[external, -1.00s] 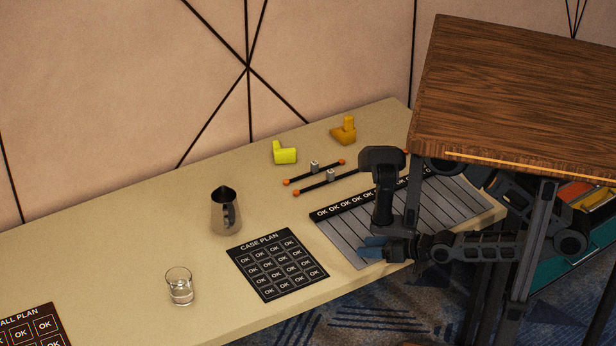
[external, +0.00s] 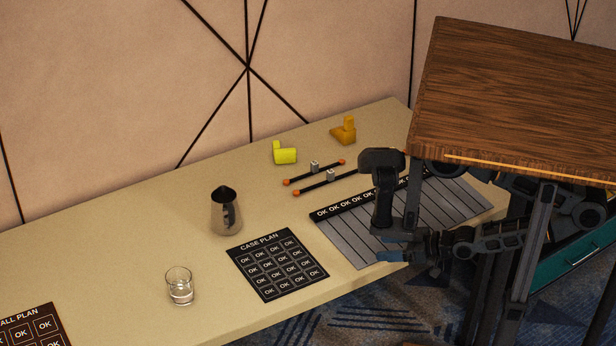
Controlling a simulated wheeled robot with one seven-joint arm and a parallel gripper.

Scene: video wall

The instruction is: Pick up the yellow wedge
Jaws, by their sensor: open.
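Two yellowish pieces stand at the back of the long beige table. One is a bright lime-yellow piece (external: 286,156) with a small upright part at its left end. The other is an amber-yellow, wedge-like piece (external: 343,136) with a block on top, farther right. I cannot tell for sure which is called the yellow wedge. My gripper (external: 390,247), with blue-tinted fingertips, is open at the table's front edge, over the striped grey mat's near side. It is well apart from both pieces and nothing shows between its fingers.
Two dark rods (external: 315,171) with orange ends lie in front of the yellow pieces. The striped mat (external: 395,225), a black case-plan sheet (external: 278,264), a metal pitcher (external: 226,212) and a glass (external: 180,287) share the table. A raised wooden tabletop (external: 520,90) overhangs my arm.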

